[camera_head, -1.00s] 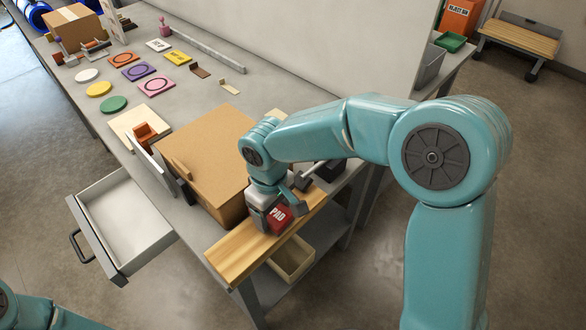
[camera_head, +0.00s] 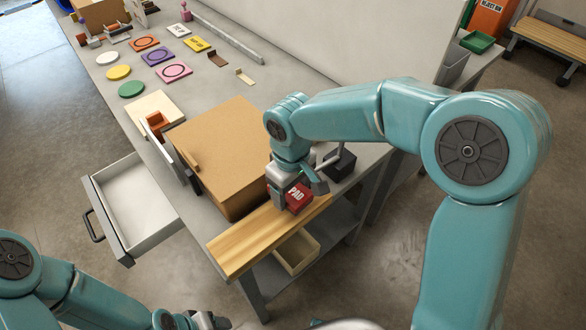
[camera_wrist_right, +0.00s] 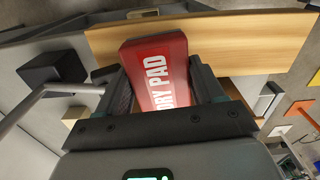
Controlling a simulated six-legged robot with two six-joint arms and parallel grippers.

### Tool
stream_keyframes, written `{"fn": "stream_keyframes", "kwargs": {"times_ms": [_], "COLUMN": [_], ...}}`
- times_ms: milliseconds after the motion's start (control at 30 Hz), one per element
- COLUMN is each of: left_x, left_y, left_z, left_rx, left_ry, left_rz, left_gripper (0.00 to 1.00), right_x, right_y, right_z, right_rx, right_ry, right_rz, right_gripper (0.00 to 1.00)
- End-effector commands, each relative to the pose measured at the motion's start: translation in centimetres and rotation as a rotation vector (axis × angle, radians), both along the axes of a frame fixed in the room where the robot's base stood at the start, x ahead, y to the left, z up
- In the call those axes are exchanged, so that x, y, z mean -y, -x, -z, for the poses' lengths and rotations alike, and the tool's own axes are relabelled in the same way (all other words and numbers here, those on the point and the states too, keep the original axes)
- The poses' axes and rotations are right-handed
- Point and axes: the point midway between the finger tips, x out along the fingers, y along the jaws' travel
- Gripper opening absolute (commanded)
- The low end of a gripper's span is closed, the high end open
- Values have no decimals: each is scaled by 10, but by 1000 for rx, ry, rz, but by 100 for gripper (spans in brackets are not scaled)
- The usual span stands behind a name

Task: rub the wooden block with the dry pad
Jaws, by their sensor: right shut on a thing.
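The wooden block (camera_head: 245,243) is a long pale plank along the table's near edge; it also shows in the right wrist view (camera_wrist_right: 245,45). My right gripper (camera_head: 292,194) is shut on the red dry pad (camera_head: 298,198), over the right half of the block. In the right wrist view the pad (camera_wrist_right: 160,68) sits between both fingers with its white lettering facing the camera. I cannot tell whether its underside touches the wood.
A brown box (camera_head: 225,145) stands just behind the block. A dark block with a grey handle (camera_head: 340,164) is close to the right gripper. An open drawer (camera_head: 135,205) juts out at left. A bin (camera_head: 297,252) sits on the shelf below. Coloured discs and tiles lie farther back.

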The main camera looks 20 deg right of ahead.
Motion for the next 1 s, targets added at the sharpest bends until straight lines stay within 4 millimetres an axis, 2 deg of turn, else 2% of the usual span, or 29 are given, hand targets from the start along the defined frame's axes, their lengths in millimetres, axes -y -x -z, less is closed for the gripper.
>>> {"fn": "stream_keyframes", "kwargs": {"times_ms": [100, 500, 1000], "left_x": [0, 0, 0], "left_y": [0, 0, 0], "left_z": [-12, -39, -39], "left_rx": [0, 0, 0], "left_ry": [0, 0, 0], "left_rz": [0, 0, 0], "left_gripper": [60, 60, 60], "right_x": [1, 5, 5], "right_y": [0, -1, -2], "right_z": [-15, -48, -50], "right_rx": [1, 0, 0], "right_ry": [0, 0, 0], "right_rz": [1, 3, 3], "right_gripper": [39, 39, 39]}}
